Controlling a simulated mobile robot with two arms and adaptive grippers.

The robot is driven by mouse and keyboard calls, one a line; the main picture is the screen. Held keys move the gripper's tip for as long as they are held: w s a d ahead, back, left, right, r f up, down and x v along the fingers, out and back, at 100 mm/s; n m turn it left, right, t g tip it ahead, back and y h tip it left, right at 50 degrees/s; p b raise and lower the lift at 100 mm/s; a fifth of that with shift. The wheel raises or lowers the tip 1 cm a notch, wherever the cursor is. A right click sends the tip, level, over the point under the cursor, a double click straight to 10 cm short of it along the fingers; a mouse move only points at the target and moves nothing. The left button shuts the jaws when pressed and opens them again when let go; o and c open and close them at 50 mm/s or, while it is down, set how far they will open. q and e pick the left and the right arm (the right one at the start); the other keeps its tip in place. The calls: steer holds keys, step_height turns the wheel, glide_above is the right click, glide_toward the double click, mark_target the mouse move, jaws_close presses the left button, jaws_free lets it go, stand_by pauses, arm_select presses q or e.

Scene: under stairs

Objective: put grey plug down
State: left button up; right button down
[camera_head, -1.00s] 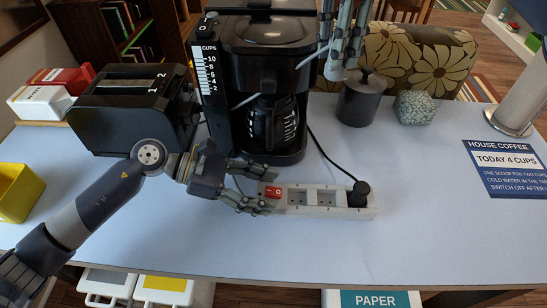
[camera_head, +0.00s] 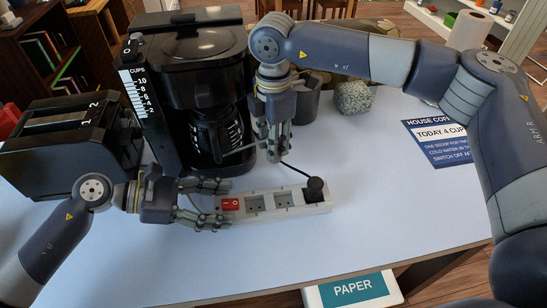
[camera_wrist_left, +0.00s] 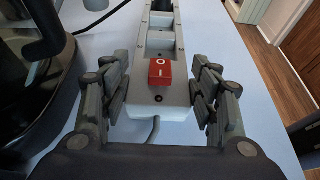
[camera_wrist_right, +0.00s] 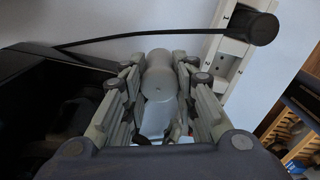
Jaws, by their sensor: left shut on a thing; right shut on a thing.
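The grey plug (camera_wrist_right: 158,80) is between the fingers of my right gripper (camera_wrist_right: 160,95). In the head view my right gripper (camera_head: 277,150) points down just behind the power strip, in front of the coffee maker; its fingers hide most of the plug. I cannot tell whether the plug touches the table. My left gripper (camera_head: 222,203) is shut around the left end of the white power strip (camera_head: 268,202), beside its red switch (camera_head: 230,204); this end also shows in the left wrist view (camera_wrist_left: 160,108). A black plug (camera_head: 314,188) sits in the strip's right end.
The black coffee maker (camera_head: 195,75) and the toaster (camera_head: 70,140) stand behind and to the left. A speckled stone-like block (camera_head: 353,97) and a blue coffee sign (camera_head: 440,143) lie at the right. The table (camera_head: 380,215) is clear right of the strip.

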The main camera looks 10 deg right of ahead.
steer(key=shift+f, duration=2.9)
steer(key=shift+f, duration=0.1)
steer(key=c, duration=1.3)
jaws_free()
